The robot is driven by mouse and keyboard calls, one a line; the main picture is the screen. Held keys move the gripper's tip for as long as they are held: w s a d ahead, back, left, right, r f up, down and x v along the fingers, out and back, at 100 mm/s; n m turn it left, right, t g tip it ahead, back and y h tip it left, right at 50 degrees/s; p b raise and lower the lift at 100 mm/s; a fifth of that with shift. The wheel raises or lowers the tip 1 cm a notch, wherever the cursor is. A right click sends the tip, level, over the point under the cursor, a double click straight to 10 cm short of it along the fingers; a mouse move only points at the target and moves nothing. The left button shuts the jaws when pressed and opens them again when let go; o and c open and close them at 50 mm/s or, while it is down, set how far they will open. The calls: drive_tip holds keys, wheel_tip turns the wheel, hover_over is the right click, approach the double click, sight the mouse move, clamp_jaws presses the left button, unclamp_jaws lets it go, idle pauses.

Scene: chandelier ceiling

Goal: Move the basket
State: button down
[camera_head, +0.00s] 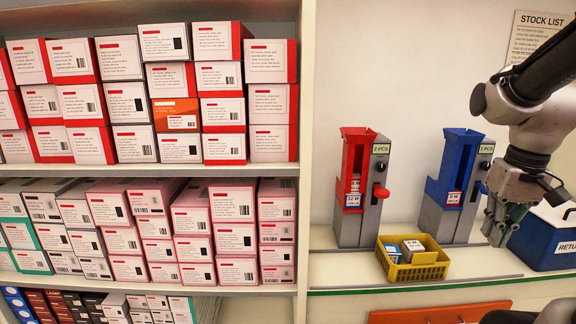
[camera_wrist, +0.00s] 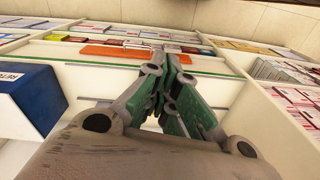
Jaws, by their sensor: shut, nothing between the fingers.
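A yellow basket (camera_head: 411,270) stands on the white counter (camera_head: 335,268) in the head view. It holds a blue-and-white box (camera_head: 391,250) and a grey-and-white box (camera_head: 411,248). My gripper (camera_head: 494,236) is to the right of the basket and apart from it, hanging over the counter in front of the blue dispenser. In the wrist view my gripper (camera_wrist: 173,62) shows its green-padded fingers closed together with nothing between them. The basket cannot be made out in the wrist view.
A red dispenser (camera_head: 356,190) and a blue dispenser (camera_head: 458,188) stand behind the basket. Shelves of boxes (camera_head: 150,170) fill the left. Counter left of the basket is clear.

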drive_tip(key=s+a+r+n+t, duration=0.2)
drive_tip(key=s+a+r+t, duration=0.1)
drive_tip(key=s+a+r, duration=0.1)
drive_tip(key=shift+s+r+t, duration=0.3)
drive_tip(key=shift+s+r, duration=0.05)
drive_tip(key=shift+r, duration=0.2)
idle(0.5)
